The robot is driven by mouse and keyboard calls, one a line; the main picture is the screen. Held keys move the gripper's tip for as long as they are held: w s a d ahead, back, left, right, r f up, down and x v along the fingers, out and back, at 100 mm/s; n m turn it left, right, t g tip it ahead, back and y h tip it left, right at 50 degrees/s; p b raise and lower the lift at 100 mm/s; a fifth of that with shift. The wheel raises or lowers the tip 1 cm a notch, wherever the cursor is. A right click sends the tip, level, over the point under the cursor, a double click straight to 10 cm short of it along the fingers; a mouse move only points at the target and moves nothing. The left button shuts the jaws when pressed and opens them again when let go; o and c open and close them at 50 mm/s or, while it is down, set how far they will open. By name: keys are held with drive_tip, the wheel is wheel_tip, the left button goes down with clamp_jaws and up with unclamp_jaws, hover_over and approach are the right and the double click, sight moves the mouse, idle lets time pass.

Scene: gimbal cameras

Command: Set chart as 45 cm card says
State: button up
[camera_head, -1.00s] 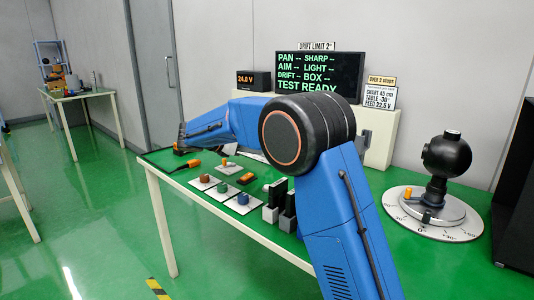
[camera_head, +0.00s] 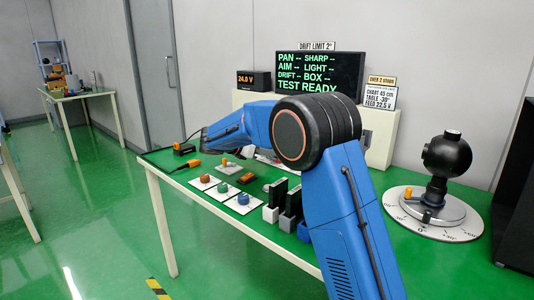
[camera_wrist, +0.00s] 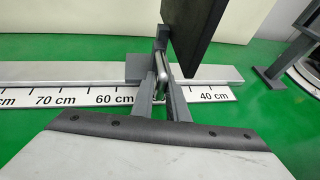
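The card (camera_head: 380,97) at the back of the bench reads chart 45 cm, table -30°, feed 22.5 V. In the wrist view the chart (camera_wrist: 190,32) is a dark upright panel, seen nearly edge-on, above a rail (camera_wrist: 60,73). A scale (camera_wrist: 75,97) along the rail shows 70, 60 and 40 cm; the marks between 60 and 40 are hidden behind my gripper. My gripper (camera_wrist: 161,62) has its fingers close together around a pale metal handle (camera_wrist: 160,68) beside the chart. In the head view my arm hides the gripper and chart.
A turntable (camera_head: 434,230) with a black ball-shaped device (camera_head: 446,156) stands at the right. Coloured knobs (camera_head: 223,188) and upright dark blocks (camera_head: 284,208) stand at the bench front. The screen (camera_head: 319,73) reads test ready, with dashes; a display (camera_head: 254,81) reads 24.0 V.

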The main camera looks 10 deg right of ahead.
drive_tip(key=shift+s+d, duration=0.75)
drive_tip(key=shift+s, duration=0.3)
drive_tip(key=shift+s+d, duration=0.7)
drive_tip(key=shift+s, duration=0.3)
clamp_jaws()
drive_tip(key=o, duration=0.7)
unclamp_jaws()
drive_tip(key=v, duration=1.7)
drive_tip(key=shift+a+r, duration=0.15)
drive_tip(key=shift+r, duration=0.1)
